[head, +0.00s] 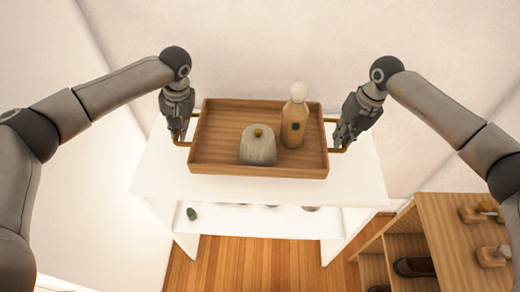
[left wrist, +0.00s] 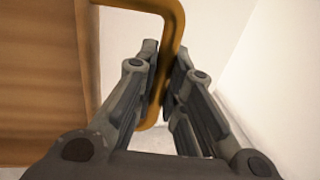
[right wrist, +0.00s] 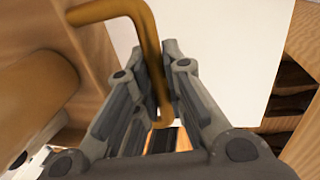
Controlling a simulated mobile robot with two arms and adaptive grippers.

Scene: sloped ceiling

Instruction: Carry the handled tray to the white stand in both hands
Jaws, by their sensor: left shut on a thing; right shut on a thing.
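The wooden handled tray (head: 225,128) is over the top of the white stand (head: 160,170); I cannot tell whether it touches the top. A grey lidded jar (head: 258,149) and a wooden bottle with a white round cap (head: 295,120) stand upright in it. My left gripper (head: 178,134) is shut on the tray's left brass handle, which also shows in the left wrist view (left wrist: 172,30). My right gripper (head: 343,138) is shut on the right brass handle, which also shows in the right wrist view (right wrist: 148,40). The fingers hide part of each handle.
The stand has a lower shelf with a small green item (head: 192,214) and other partly hidden things. A wooden shelf unit (head: 450,235) with shoes stands at the lower right. A pale wall is close behind the stand. Wooden floor (head: 240,265) shows in front.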

